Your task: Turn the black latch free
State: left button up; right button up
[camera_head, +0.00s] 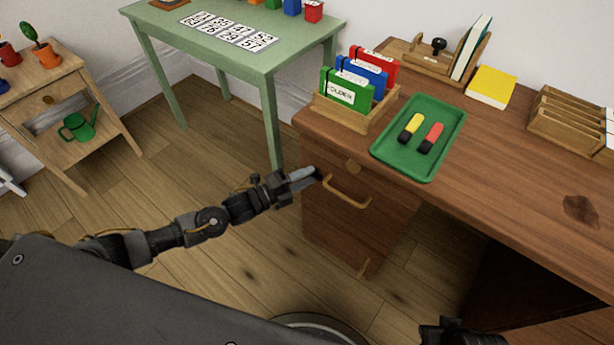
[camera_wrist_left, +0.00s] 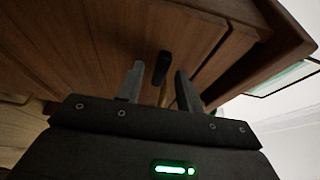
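The black latch (camera_wrist_left: 161,68) is a small dark bar on the brown wooden desk front. In the left wrist view it stands between the two grey fingers of my left gripper (camera_wrist_left: 159,76), with gaps visible on both sides. The fingers are open and reach toward the wood. In the head view my left gripper (camera_head: 304,176) is at the left edge of the desk's drawer front (camera_head: 325,205), and the latch is mostly hidden by the fingertips. Only a dark part of my right arm (camera_head: 460,335) shows at the bottom right; its fingers cannot be made out.
Above, the desktop holds a folder rack (camera_head: 348,118) and a green tray (camera_head: 412,165). A green table (camera_head: 265,65) stands behind.

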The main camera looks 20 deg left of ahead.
pick_arm(q)
jog(key=shift+w+d, duration=0.35)
grip_shut()
